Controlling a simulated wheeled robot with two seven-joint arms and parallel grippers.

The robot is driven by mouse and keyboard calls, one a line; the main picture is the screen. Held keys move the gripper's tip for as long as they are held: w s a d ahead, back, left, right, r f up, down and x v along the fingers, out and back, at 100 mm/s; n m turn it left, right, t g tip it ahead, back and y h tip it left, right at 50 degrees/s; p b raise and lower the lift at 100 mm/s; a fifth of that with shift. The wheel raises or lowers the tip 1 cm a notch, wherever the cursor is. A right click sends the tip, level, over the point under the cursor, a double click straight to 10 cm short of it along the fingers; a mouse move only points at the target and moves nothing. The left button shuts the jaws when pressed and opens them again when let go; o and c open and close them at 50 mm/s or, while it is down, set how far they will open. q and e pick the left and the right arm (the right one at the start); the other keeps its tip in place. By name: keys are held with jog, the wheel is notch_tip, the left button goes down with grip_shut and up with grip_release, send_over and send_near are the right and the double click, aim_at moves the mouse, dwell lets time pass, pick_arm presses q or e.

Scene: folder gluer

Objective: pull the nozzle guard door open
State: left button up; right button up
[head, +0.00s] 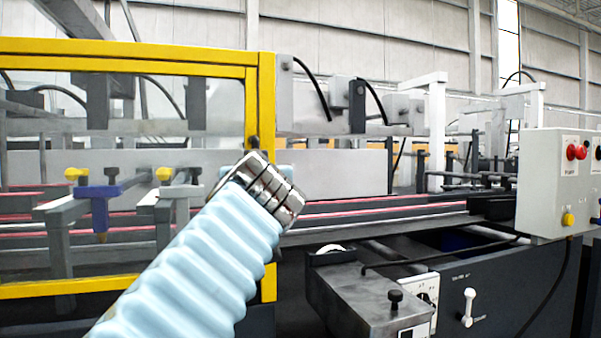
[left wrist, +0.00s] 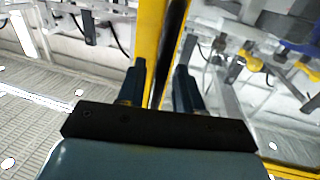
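The nozzle guard door is a clear panel in a yellow frame (head: 262,100) on the left of the head view. It looks shut against the machine. In the left wrist view its yellow upright (left wrist: 148,35) runs down between my fingers, beside a dark strip. My left arm in its pale blue sleeve reaches to the door's right upright, and its wrist hides the gripper in the head view. My left gripper (left wrist: 160,72) is open, its two dark fingers apart on either side of the upright; contact cannot be told. A small dark fitting (head: 253,142) shows just above my wrist. My right gripper is out of view.
Behind the panel are nozzle brackets with a blue clamp (head: 98,191) and yellow knobs. To the right stand a grey motor box (head: 365,295) and a control box (head: 550,185) with buttons. Open floor (left wrist: 45,125) shows at the left of the wrist view.

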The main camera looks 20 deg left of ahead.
pick_arm(q)
jog(key=shift+w+a, duration=0.25)
jog(key=shift+w, duration=0.25)
grip_shut()
jog(key=shift+s, duration=0.1)
